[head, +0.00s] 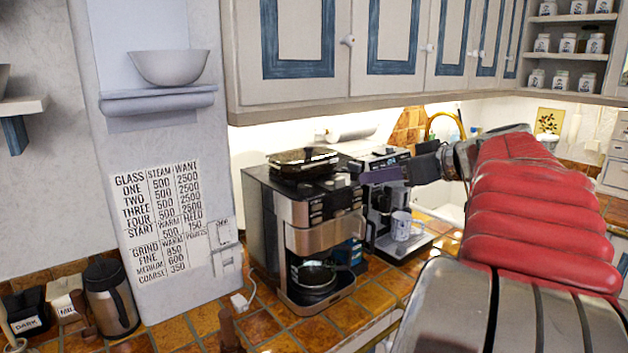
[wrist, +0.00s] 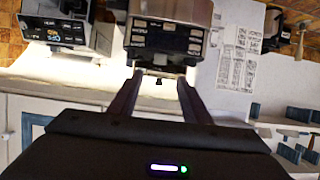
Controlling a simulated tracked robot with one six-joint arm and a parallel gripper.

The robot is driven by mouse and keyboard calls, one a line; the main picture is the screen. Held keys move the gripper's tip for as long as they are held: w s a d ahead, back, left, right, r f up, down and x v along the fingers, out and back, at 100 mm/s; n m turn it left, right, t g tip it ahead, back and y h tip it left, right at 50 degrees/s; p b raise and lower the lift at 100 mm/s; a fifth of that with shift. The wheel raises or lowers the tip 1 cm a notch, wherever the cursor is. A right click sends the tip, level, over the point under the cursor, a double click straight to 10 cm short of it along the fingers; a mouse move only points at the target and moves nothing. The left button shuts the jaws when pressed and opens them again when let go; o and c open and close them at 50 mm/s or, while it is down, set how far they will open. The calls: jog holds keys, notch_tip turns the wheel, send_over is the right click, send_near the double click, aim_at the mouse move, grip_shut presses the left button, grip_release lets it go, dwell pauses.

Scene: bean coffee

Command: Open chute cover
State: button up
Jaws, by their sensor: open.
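The coffee machine (head: 318,235) is silver and black and stands on the tiled counter. A dark glossy lid (head: 303,158), which looks like the chute cover, lies on its top; I cannot tell if it is fully closed. My gripper (head: 364,176) reaches in from the right, just right of the machine's top, with a visible gap to the lid. In the wrist view, which is upside down, my gripper (wrist: 160,77) shows two dark fingers apart with nothing held between them. The coffee machine's button panel (wrist: 167,40) lies beyond the fingertips. The lid is not clear there.
A second machine (head: 385,190) with a patterned cup (head: 401,226) stands behind, close to the fingers. Wall cabinets (head: 390,50) hang above. A wall chart (head: 160,220) and a bowl (head: 168,67) are left of the machine.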

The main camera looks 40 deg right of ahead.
aim_at(341, 180)
jog(key=x, duration=1.2)
jog(key=shift+w+f, duration=0.1)
jog(key=shift+w, duration=0.05)
jog(key=shift+c, duration=0.5)
grip_shut()
